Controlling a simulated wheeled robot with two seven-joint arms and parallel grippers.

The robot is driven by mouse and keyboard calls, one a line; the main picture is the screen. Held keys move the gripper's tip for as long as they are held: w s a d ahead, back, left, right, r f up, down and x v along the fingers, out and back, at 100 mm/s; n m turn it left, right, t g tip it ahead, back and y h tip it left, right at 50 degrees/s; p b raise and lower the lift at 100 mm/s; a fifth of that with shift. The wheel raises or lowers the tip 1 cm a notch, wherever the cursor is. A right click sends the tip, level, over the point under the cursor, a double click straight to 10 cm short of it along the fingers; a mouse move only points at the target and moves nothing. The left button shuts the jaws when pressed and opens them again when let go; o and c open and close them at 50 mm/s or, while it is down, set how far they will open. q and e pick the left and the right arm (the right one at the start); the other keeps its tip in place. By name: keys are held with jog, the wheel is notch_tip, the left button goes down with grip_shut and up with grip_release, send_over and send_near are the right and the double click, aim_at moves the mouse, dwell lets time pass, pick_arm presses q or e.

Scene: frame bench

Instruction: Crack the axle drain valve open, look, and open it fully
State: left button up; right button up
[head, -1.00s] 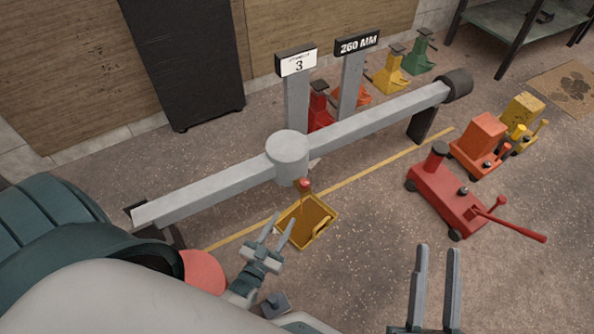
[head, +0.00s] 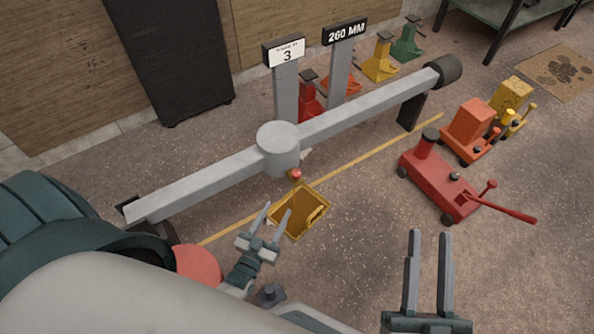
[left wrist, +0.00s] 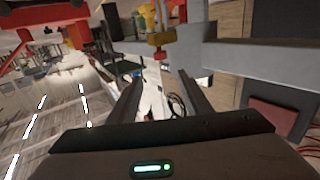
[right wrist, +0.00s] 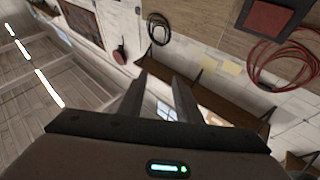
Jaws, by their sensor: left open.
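The axle (head: 345,117) is a long grey beam with a round hub housing (head: 278,150) at its middle. The drain valve (head: 296,175) shows as a small red knob below the housing. In the left wrist view the valve (left wrist: 159,38) has a red top and a brassy part, just beyond the fingertips. A yellow drain tray (head: 283,229) sits on the floor under it. My left gripper (head: 278,207) is open and empty, pointing up at the tray's near left side, apart from the valve. My right gripper (head: 430,233) is open and empty, well to the right.
A red floor jack (head: 440,185) and an orange unit (head: 470,130) stand on the right. A dark wheel (head: 50,215) is at left.

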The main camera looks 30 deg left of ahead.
pick_arm(q)
jog(key=w+d+r+m+g+h+p, duration=0.1)
jog(key=w+d+r+m+g+h, duration=0.15)
jog(key=w, duration=0.55)
jog(key=w+d+r+m+g+h, duration=0.2)
jog(key=w+d+m, duration=0.15)
jog(key=w, duration=0.45)
jog(key=w+d+r+m+g+h+p, duration=0.1)
jog(key=w+d+r+m+g+h, duration=0.2)
jog(key=w, duration=0.5)
jog(key=s+a+r+m+g+y, duration=0.6)
jog(key=a+r+g, duration=0.4)
jog(key=r, duration=0.1)
jog(key=shift+s+a+r+p, duration=0.25)
jog(key=shift+s+r+p, duration=0.1)
jog(key=shift+r+p, duration=0.05)
pick_arm(e)
notch_tip(320, 180, down, 10)
jog(key=w+d+g+h, duration=0.1)
jog(key=w+g+h, duration=0.1)
jog(key=g, duration=0.3)
jog(key=shift+d+r+g, duration=0.25)
jog(key=shift+d+g, duration=0.05)
jog(key=shift+d, duration=0.05)
pick_arm(q)
jog(key=shift+f+g, duration=0.15)
jog(key=shift+g, duration=0.1)
